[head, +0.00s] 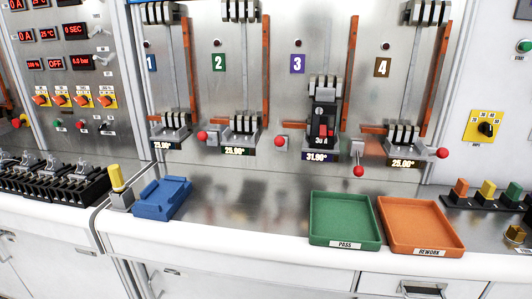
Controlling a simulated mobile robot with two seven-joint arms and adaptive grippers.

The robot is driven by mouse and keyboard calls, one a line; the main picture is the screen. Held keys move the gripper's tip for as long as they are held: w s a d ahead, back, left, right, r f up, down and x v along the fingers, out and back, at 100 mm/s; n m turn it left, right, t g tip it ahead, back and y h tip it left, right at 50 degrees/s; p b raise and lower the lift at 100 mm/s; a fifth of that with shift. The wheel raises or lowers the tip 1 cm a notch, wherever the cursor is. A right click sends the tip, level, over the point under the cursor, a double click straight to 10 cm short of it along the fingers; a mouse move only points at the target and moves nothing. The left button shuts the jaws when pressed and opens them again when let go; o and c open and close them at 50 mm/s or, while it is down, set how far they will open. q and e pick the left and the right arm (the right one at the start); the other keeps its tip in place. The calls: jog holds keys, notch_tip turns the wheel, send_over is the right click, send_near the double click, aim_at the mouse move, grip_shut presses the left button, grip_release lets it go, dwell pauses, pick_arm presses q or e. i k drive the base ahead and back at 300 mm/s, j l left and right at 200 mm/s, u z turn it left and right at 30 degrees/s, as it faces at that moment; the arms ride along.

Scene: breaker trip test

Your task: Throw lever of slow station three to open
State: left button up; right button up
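Station three carries a purple "3" label (298,63) on the metal back panel. A black breaker (322,118) with a red part sits upright in its holder, between the upper and lower clamps. The display below it (316,157) reads about 31.9°. A lever with a red ball (358,171) stands just right of station three, its ball hanging below its mount. The red-ball levers near stations two (281,141) and four (442,153) have their balls closer to mount height. Neither of my grippers is in view.
A green PASS tray (318,240) and an orange REWORK tray (447,246) lie on the counter below stations three and four. A blue cradle (162,198) and yellow-topped post (116,178) stand left. Several black breakers line the far left. The counter's middle is clear.

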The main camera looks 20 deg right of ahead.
aim_at(358, 171)
jog(key=z, duration=1.3)
jog(key=l+z, duration=0.3)
jog(key=k+j, duration=0.05)
